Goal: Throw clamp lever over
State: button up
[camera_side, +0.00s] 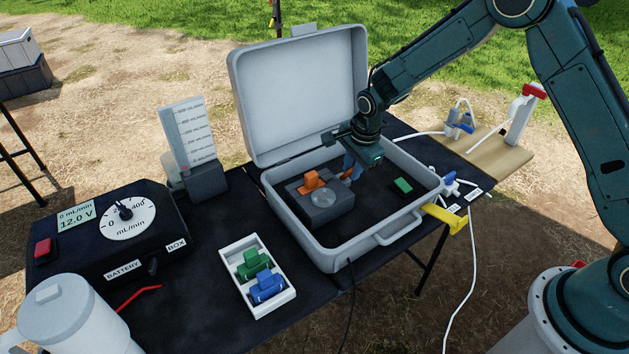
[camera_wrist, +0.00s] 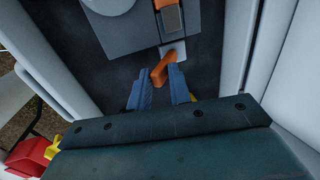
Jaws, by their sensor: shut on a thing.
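The orange clamp lever (camera_wrist: 160,70) lies between the two blue fingers of my gripper (camera_wrist: 162,79) in the wrist view. My gripper is shut on it. In the side view my gripper (camera_side: 349,164) reaches down inside the open grey case (camera_side: 405,225), at the right end of a dark grey pump block (camera_side: 325,207). Only a small orange bit of the lever (camera_side: 345,175) shows there beside the fingers. Another orange part (camera_side: 311,180) sits on top of the block, behind its round grey disc (camera_side: 323,197).
The case lid (camera_side: 300,95) stands open behind my gripper. A green piece (camera_side: 403,185) lies in the case, to the right.

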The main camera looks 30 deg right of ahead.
jog(key=shift+s+f, duration=0.2)
jog(key=shift+s, duration=0.1)
jog(key=shift+o, duration=0.6)
jog(key=shift+s+f+t, duration=0.9)
jog(key=shift+s+f, duration=0.2)
jog(key=shift+s, duration=0.15)
jog(key=o, duration=0.5)
jog(key=shift+o, duration=0.3)
jog(key=shift+r, duration=0.15)
jog(key=shift+v, duration=0.95)
jog(key=v, duration=1.1)
jog(key=shift+r, duration=0.45)
